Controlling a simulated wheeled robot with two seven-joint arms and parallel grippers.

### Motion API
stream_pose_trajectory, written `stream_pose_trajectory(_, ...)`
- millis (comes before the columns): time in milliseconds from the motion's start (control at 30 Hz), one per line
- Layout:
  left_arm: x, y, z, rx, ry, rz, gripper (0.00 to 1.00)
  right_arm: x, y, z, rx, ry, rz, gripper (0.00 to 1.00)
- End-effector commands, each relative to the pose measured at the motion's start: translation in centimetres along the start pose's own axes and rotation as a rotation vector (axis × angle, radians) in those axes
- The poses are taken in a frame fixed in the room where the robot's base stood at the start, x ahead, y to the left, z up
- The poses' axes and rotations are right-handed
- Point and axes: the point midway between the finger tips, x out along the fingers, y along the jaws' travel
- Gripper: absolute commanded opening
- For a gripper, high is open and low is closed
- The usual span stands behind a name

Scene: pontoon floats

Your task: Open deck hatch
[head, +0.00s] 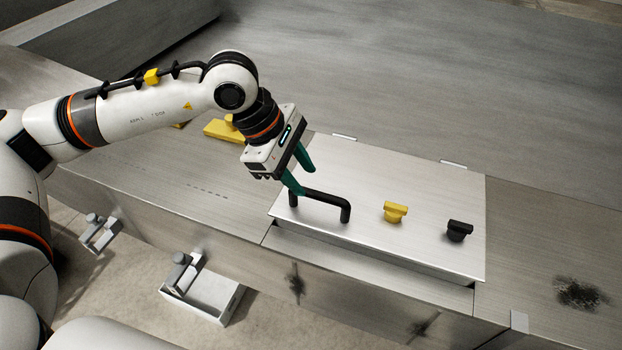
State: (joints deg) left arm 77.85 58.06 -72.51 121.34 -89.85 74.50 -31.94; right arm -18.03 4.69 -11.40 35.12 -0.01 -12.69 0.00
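The deck hatch (405,165) is a pale metal lid in the middle right of the head view. It lies about flat on the deck. A black bar handle (325,197) stands near its front left edge. My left gripper (301,176) has green fingers that point down at the left end of this handle. The fingers are apart, and the nearer fingertip overlaps the handle's end in the picture. I cannot tell whether it touches. A yellow knob (395,211) and a black knob (459,230) sit on the lid to the right of the handle. My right gripper is not in view.
Two light hinge-like strips (344,136) (453,164) lie along the hatch's back edge. A yellow part (222,130) lies on the deck behind my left wrist. Grey metal fittings (200,285) stand below the deck's front edge. Dark stains mark the deck at right.

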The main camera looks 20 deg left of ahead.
Motion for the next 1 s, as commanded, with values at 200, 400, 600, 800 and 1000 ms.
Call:
stream_pose_trajectory(200,3.2,0.0,-0.1,0.000,0.001,0.002,0.38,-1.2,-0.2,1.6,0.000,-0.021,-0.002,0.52)
stream_pose_trajectory(400,4.5,0.0,0.0,0.001,0.000,-0.001,0.38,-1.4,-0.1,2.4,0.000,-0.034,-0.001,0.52)
stream_pose_trajectory(600,4.6,0.0,0.0,0.001,0.000,-0.001,0.38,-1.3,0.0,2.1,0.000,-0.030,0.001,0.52)
stream_pose_trajectory(800,4.5,0.0,0.0,0.001,0.001,-0.001,0.13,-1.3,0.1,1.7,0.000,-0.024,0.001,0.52)
stream_pose_trajectory(1000,4.5,0.0,0.0,0.000,0.001,-0.001,0.00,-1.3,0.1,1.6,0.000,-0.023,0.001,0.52)
